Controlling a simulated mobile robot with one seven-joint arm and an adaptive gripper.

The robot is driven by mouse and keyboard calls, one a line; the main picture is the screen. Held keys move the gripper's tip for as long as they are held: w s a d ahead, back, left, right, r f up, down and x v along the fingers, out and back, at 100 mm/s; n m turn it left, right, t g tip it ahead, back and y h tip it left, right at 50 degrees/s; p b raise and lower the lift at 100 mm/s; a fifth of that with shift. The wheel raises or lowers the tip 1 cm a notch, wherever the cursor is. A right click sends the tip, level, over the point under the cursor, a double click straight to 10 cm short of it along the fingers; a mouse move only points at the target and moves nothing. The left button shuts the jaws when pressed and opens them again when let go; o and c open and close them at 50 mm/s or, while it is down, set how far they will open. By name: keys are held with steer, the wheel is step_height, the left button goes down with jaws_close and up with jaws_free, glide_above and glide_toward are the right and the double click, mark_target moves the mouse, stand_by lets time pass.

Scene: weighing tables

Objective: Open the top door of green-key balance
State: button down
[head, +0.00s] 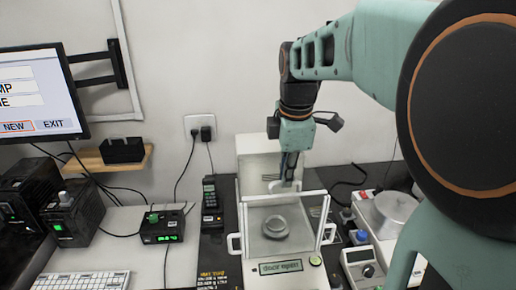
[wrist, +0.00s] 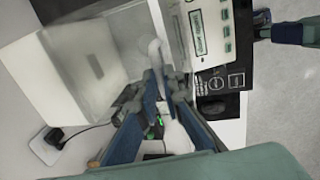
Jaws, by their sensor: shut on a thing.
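The green-key balance (head: 280,273) stands on the dark table in the head view, with a clear draft shield, white frame and side handles. Its front panel with green keys (wrist: 223,30) shows at the top of the wrist view. A round weighing pan (head: 276,227) sits inside the shield. My gripper (head: 289,178) points down over the rear part of the shield's top, its fingers shut on the white top-door handle (head: 285,187). The handle (wrist: 156,52) also shows at my fingertips (wrist: 162,84) in the wrist view. The clear door panel is hard to see, so its exact position is unclear.
Another instrument with a silver bowl (head: 395,207) stands close on the right. A black handset (head: 210,196) and a small box with a green knob (head: 162,224) are on the left. A monitor (head: 40,95) and wall outlet (head: 200,127) are behind.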

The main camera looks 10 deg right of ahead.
steer(key=p, duration=0.8)
glide_above(273, 160)
steer(key=s, duration=0.2)
steer(key=shift+w+d+r, duration=0.1)
steer(key=shift+w+r, duration=0.05)
steer(key=shift+w, duration=0.9)
steer(key=c, duration=2)
jaws_free()
steer(key=shift+c, duration=0.2)
step_height(273, 160, up, 12)
steer(key=s, duration=0.2)
steer(key=shift+s+f, duration=0.2)
